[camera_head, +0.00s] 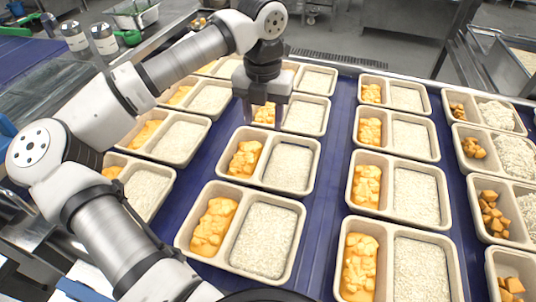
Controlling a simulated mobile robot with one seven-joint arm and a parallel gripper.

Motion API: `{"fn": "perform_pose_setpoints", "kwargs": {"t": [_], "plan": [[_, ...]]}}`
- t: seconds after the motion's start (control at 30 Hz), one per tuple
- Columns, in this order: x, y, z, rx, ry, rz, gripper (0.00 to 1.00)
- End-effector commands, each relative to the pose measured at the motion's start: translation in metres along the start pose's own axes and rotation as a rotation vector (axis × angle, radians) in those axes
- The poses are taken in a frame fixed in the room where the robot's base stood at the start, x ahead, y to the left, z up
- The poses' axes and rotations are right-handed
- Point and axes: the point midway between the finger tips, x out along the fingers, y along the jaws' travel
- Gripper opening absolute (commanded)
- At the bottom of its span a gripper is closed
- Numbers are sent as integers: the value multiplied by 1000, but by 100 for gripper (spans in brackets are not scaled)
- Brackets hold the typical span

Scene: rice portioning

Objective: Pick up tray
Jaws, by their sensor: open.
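Beige two-compartment trays stand in rows, most with orange-yellow chunks in sauce on the left and white rice on the right. My gripper (263,108) points down, open and empty, over a tray (307,133) in the second row from the left. The gripper partly hides that tray's left compartment and far edge. I cannot tell whether the fingers touch it. A nearer tray (255,196) in the same row stands clear of the gripper, and another tray (239,278) is in front of that. My arm partly covers the left row of trays (172,164).
The trays stand on a blue belt (322,215) with narrow gaps between rows. The right row (492,177) holds darker orange cubes with rice. Canisters (103,40) and a green ladle (128,37) are at the back left. Steel counters stand at the far right.

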Motion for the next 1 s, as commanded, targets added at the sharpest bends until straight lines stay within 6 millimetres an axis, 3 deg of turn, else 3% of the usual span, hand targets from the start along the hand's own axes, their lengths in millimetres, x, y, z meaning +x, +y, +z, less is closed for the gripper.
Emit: {"fn": "perform_pose_setpoints", "kwargs": {"t": [0.3, 0.57, 0.83, 1.0], "plan": [[55, -1, -1, 2, 0, -6, 49], [73, -2, -3, 3, 1, -7, 49], [110, -1, -6, 3, 0, -7, 49], [117, -1, -5, 3, -3, -5, 49]]}}
